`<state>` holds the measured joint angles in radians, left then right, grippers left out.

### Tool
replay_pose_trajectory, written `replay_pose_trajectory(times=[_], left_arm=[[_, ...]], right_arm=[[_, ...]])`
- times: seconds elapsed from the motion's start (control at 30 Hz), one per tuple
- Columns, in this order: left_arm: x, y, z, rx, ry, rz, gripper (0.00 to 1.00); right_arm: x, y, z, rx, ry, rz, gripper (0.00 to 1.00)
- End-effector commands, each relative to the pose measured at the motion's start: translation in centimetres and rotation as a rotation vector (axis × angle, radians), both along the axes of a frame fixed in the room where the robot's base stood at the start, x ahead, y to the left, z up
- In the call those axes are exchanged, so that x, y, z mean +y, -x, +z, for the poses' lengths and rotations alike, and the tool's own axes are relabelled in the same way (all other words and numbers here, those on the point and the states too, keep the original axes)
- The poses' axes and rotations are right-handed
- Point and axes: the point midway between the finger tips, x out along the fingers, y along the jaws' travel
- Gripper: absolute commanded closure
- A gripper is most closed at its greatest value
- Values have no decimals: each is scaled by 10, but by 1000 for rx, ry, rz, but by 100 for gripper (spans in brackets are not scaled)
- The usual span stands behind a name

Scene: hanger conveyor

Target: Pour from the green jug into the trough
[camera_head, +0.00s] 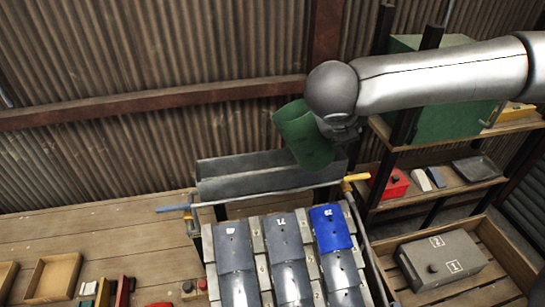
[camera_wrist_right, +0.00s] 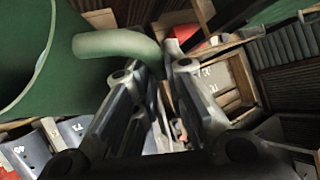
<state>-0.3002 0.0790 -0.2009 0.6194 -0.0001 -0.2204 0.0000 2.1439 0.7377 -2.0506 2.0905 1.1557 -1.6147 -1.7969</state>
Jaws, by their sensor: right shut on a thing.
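The green jug (camera_head: 303,137) is up in the air at the right end of the grey metal trough (camera_head: 240,178). It leans, with its mouth toward the upper left. My right gripper (camera_head: 344,132) is on the jug's right side, partly hidden by my arm. In the right wrist view the gripper (camera_wrist_right: 155,78) is shut on the jug's handle (camera_wrist_right: 108,44), and the jug's green wall (camera_wrist_right: 80,85) fills the left side. The jug's contents cannot be seen. My left gripper is not in view.
Below the trough hang grey panels (camera_head: 235,250) and a blue one (camera_head: 331,228). A pipe with a blue handle (camera_head: 172,208) and yellow handle (camera_head: 356,177) runs along the trough's front. A shelf with a red box (camera_head: 389,184) and a wooden crate (camera_head: 510,252) stand right.

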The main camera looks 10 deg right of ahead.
Motion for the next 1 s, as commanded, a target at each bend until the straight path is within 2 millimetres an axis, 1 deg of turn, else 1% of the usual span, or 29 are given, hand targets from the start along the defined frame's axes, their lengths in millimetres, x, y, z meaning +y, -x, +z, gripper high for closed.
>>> replay_pose_trajectory(times=[0.03, 0.43, 0.8, 1.0], left_arm=[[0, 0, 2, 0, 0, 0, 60], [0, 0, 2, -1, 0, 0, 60], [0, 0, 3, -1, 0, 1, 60], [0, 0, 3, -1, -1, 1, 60]], right_arm=[[0, -1, 2, -2, 3, 0, 100], [0, -1, 2, 1, 10, 0, 100], [1, 0, 10, 42, 96, -1, 100], [1, 0, 10, 44, 100, -1, 100]])
